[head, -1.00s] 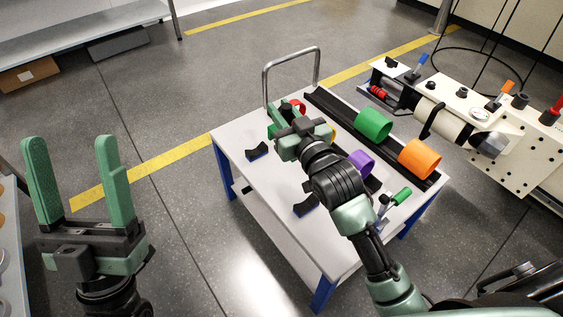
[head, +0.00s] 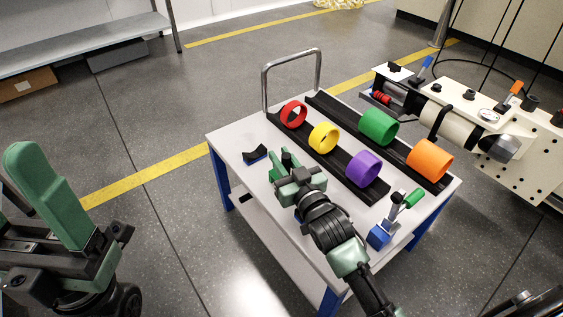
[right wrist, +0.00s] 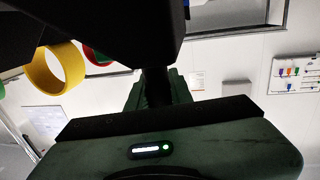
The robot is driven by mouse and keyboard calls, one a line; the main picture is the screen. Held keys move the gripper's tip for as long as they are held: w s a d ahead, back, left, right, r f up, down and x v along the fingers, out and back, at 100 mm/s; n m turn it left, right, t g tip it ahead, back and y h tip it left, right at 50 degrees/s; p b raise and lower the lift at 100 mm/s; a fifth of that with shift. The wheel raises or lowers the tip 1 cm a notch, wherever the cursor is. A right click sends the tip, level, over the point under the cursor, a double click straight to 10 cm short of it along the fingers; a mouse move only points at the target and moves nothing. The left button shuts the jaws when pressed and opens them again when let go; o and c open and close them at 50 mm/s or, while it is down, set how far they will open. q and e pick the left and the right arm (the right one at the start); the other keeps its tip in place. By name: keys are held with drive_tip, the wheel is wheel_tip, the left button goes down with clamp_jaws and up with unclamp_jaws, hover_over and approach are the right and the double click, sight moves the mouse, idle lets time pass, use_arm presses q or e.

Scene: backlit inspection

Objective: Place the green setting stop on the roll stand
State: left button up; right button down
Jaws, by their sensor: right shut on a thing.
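A lever with a green handle (head: 413,198) stands in a blue block (head: 378,237) at the table's right front. A green ring (head: 379,126) lies on the far dark rail (head: 343,108). I cannot tell which of the two is the setting stop. My right gripper (head: 284,160) is over the table's middle left, left of the near rail, shut on a dark thing mostly hidden in the head view. In the right wrist view a large black shape (right wrist: 90,25) fills the top left, close to the fingers.
The white table (head: 232,143) also bears red (head: 293,104), yellow (head: 312,138), purple (head: 355,176) and orange (head: 440,152) rings. A dark saddle block (head: 254,154) lies at its left. A white machine (head: 470,108) with a roller and coloured levers stands at the right.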

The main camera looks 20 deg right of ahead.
drive_tip(key=shift+r, duration=0.1)
drive_tip(key=c, duration=1.3)
unclamp_jaws()
drive_tip(key=shift+o, duration=0.2)
